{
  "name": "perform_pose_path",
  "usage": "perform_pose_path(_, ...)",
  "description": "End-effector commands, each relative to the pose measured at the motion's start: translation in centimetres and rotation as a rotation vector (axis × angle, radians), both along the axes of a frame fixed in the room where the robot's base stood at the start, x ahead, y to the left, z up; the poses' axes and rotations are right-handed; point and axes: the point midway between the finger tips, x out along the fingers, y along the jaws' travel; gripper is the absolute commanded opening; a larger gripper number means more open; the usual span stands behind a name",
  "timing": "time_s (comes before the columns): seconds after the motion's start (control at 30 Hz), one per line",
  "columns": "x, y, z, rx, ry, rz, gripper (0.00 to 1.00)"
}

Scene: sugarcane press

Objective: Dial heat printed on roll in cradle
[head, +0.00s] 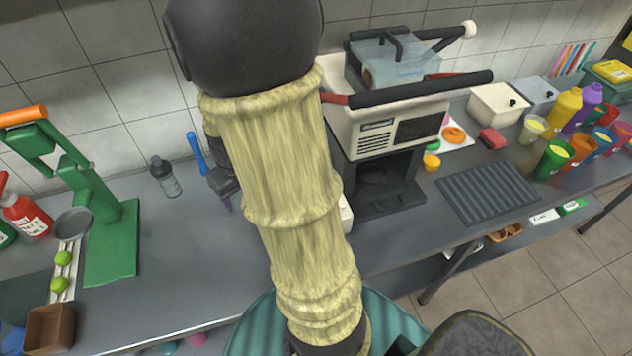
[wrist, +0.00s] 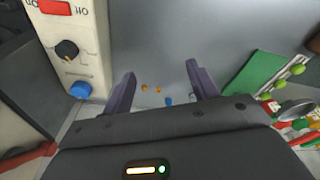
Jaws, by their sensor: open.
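The press (head: 375,135) is a cream and black machine right of my arm in the head view. In the wrist view, a cream panel (wrist: 80,20) at the left carries a red switch marked Off (wrist: 55,7), a black dial (wrist: 66,50) with a pale mark, and a blue knob (wrist: 80,89) below it. My gripper (wrist: 160,75) is open and empty, to the right of the dial and apart from it. In the head view my arm hides the panel and most of the gripper.
A green hand press (head: 110,230) stands on the left with limes (head: 62,258) beside it. A clear bottle (head: 165,178) stands near the wall. Cups and bottles (head: 565,105) crowd the right end, beyond a ridged dark mat (head: 488,193).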

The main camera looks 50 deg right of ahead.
Motion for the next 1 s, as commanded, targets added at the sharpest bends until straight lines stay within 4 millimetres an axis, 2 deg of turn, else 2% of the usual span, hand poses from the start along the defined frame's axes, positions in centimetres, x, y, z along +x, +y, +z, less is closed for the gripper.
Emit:
perform_pose_path(0.03, 0.4, -3.3, -1.0, -0.001, 0.028, -0.033, 0.59)
perform_pose_path(0.2, -0.5, -13.7, -3.7, -0.003, 0.102, -0.075, 0.59)
perform_pose_path(0.3, -1.7, -18.0, -4.8, -0.004, 0.129, -0.081, 0.59)
perform_pose_path(0.37, -2.3, -19.5, -5.1, -0.003, 0.138, -0.08, 0.59)
perform_pose_path(0.47, -2.8, -20.6, -5.4, -0.005, 0.144, -0.077, 0.59)
perform_pose_path(0.8, -2.8, -20.6, -5.5, -0.004, 0.144, -0.072, 0.59)
perform_pose_path(1.0, -2.8, -20.5, -7.3, -0.001, 0.147, -0.073, 0.59)
